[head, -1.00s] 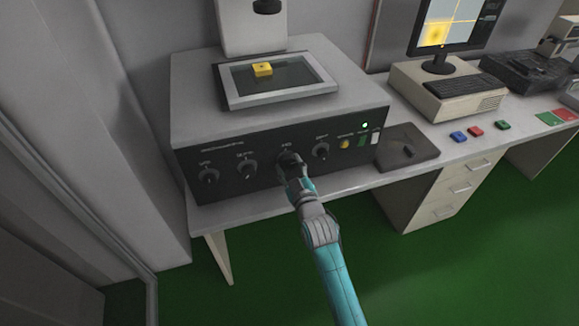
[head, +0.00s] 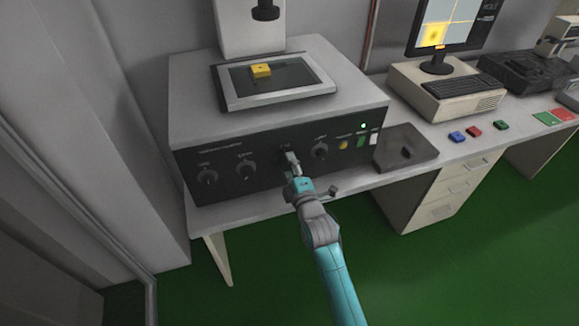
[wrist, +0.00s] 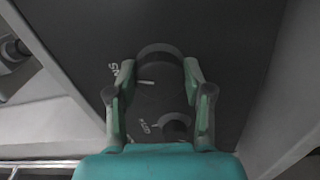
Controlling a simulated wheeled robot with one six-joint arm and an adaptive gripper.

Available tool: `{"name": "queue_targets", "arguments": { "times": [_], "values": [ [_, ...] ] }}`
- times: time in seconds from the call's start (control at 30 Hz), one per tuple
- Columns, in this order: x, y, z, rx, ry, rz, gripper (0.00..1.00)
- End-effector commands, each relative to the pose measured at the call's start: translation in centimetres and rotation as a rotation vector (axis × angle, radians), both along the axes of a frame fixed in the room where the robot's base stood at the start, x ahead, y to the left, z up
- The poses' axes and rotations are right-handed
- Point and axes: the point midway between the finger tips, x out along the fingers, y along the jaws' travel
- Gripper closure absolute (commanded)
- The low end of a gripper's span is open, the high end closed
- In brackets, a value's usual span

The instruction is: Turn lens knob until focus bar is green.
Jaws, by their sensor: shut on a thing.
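The dark lens knob (wrist: 160,62) with a white mark sits between the fingertips of my gripper (wrist: 159,82) in the wrist view. Partly readable rotated letters are beside it. In the head view my gripper (head: 291,160) is at the third knob from the left on the instrument's black front panel (head: 222,165), shut on it and mostly hiding it. The monitor (head: 463,22) shows a bright yellow pane with a dark spot, and a small orange strip (head: 440,47) at the screen's lower edge, likely the focus bar.
Other knobs (head: 246,170) (head: 320,150) flank the held one. A yellow block (head: 261,70) lies on the stage beneath the dark lens (head: 265,10). A dark tray (head: 417,145) stands right of the instrument. Green floor is open in front.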

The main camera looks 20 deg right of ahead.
Motion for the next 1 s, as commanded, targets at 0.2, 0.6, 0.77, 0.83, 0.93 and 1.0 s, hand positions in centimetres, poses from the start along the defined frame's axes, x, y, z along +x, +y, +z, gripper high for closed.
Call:
{"name": "queue_targets", "arguments": {
  "times": [0.2,0.6,0.77,0.83,0.93,1.0],
  "values": [
    [0.01,0.06,0.09,-0.203,0.0,0.001,0.84],
    [0.0,0.11,0.19,-0.505,0.001,0.002,0.84],
    [0.0,0.13,0.21,-0.575,0.001,0.002,0.84],
    [0.0,0.14,0.21,-0.596,0.001,0.002,0.84],
    [0.0,0.14,0.21,-0.617,0.001,0.002,0.84],
    [0.0,0.15,0.21,-0.627,0.001,0.002,0.84]
  ]
}}
